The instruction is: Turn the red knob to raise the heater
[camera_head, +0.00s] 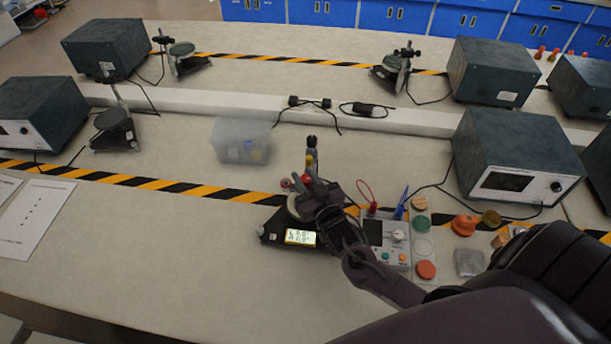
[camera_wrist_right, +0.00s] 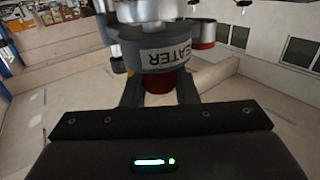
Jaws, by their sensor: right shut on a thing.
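In the head view my right gripper (camera_head: 312,196) is at the small instrument, which has a black base (camera_head: 270,232) and a lit display (camera_head: 300,237). The gripper and wrist cover part of the instrument there. The display's small digits are hard to read. My left gripper is not in view.
A control box (camera_head: 387,242) with knobs and coloured leads stands right of the instrument, beside a tray of round samples (camera_head: 425,270). A clear plastic box (camera_head: 240,140) stands behind to the left. Large dark grey units (camera_head: 510,155) stand farther right.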

